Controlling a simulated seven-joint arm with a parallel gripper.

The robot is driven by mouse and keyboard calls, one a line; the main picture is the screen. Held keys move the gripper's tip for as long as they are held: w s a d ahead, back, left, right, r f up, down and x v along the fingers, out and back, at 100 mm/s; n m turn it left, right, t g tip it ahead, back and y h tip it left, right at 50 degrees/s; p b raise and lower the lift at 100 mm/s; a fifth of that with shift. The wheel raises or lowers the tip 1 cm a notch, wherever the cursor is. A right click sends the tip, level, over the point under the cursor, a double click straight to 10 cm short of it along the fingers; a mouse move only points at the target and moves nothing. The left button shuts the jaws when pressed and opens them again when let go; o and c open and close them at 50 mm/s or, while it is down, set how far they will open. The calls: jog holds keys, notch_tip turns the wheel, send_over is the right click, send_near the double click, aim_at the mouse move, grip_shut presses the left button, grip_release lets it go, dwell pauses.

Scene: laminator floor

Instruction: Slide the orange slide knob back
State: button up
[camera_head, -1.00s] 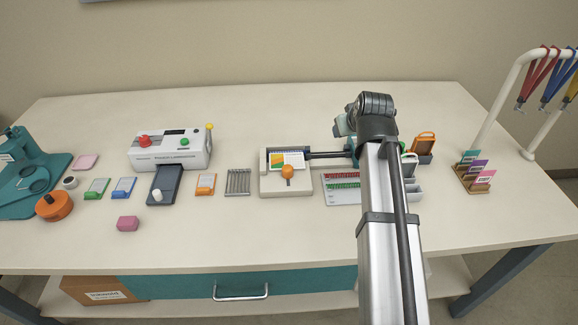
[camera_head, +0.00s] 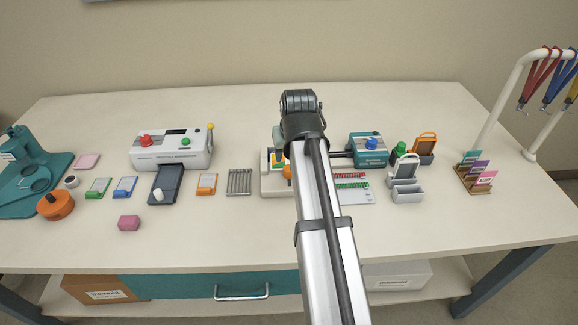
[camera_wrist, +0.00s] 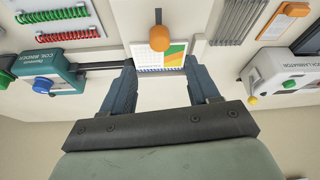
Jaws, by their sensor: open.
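The orange slide knob (camera_wrist: 158,40) stands on the pale punch base in the wrist view, just beyond my fingertips and roughly centred between them. In the head view only a sliver of the knob (camera_head: 287,171) shows beside my arm. The pale base (camera_head: 275,188) carries a printed sheet with a coloured chart (camera_wrist: 160,57). My gripper (camera_wrist: 160,66) is open and empty, with its two dark fingers apart over the sheet's near edge. In the head view my arm hides the fingers and the base's right part.
The teal coil binder (camera_head: 369,150) with a blue knob joins the base by a dark rod. The white laminator (camera_head: 172,150) stands left. A ribbed grey rack (camera_head: 239,182) and a coil tray (camera_head: 353,190) flank the base. The front table strip is mostly clear.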

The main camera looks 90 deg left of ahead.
aim_at(289, 171)
jog(key=x, duration=0.9)
jog(key=shift+f, duration=0.1)
jog(key=shift+c, duration=0.2)
grip_shut()
dwell(0.3)
